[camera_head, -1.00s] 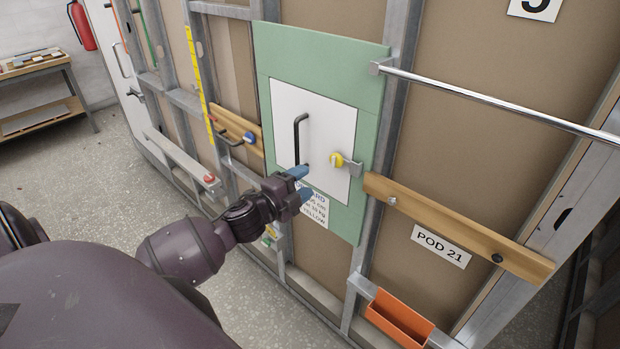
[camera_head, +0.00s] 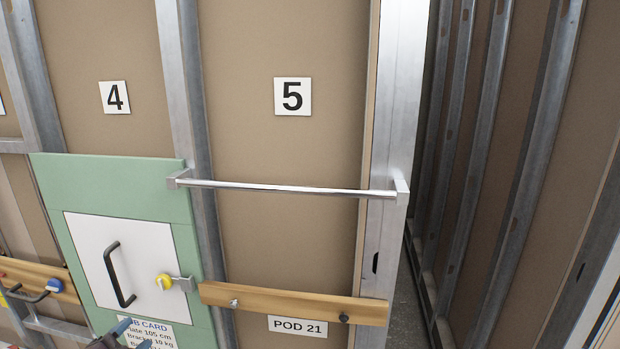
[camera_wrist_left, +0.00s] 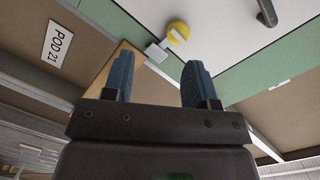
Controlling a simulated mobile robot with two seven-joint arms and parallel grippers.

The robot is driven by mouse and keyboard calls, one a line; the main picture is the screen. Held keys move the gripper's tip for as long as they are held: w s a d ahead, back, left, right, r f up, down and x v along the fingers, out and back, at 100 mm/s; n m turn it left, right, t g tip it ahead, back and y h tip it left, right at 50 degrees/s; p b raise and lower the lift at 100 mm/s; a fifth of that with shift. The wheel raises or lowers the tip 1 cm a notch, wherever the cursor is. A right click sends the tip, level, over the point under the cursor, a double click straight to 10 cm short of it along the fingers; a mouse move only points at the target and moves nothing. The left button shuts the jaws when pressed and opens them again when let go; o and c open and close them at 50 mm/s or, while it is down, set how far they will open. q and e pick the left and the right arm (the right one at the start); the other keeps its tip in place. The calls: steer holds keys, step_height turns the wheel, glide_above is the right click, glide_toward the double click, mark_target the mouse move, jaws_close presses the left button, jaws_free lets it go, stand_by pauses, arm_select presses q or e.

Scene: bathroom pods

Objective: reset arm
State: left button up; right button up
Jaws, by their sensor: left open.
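My left gripper (camera_head: 132,334) shows only at the bottom edge of the head view, in front of the job card (camera_head: 150,333). In the left wrist view its two blue fingers (camera_wrist_left: 160,78) are apart with nothing between them. Beyond them are the yellow knob (camera_wrist_left: 178,31) and a wooden rail. The left gripper is apart from the white hatch door (camera_head: 135,262) with its black handle (camera_head: 119,275). My right gripper is in neither view.
A chrome bar (camera_head: 285,188) sticks out from the wall beneath the number 5 sign. A wooden rail (camera_head: 290,302) with pegs runs above the POD 21 label (camera_head: 297,326). A gap (camera_head: 415,290) opens right of the metal post.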

arm_select(q)
steer(key=s+d+f+n+g, duration=0.2)
steer(key=s+d+f+n, duration=0.3)
steer(key=s+f, duration=0.4)
steer(key=s+d+f+n+g, duration=0.3)
steer(key=s+d+f+n, duration=0.2)
steer(key=s+f, duration=0.4)
steer(key=shift+d+f+n+y+b, duration=0.35)
steer(key=shift+f+n+y+b, duration=0.1)
steer(key=shift+f+n, duration=0.2)
steer(key=shift+s, duration=0.1)
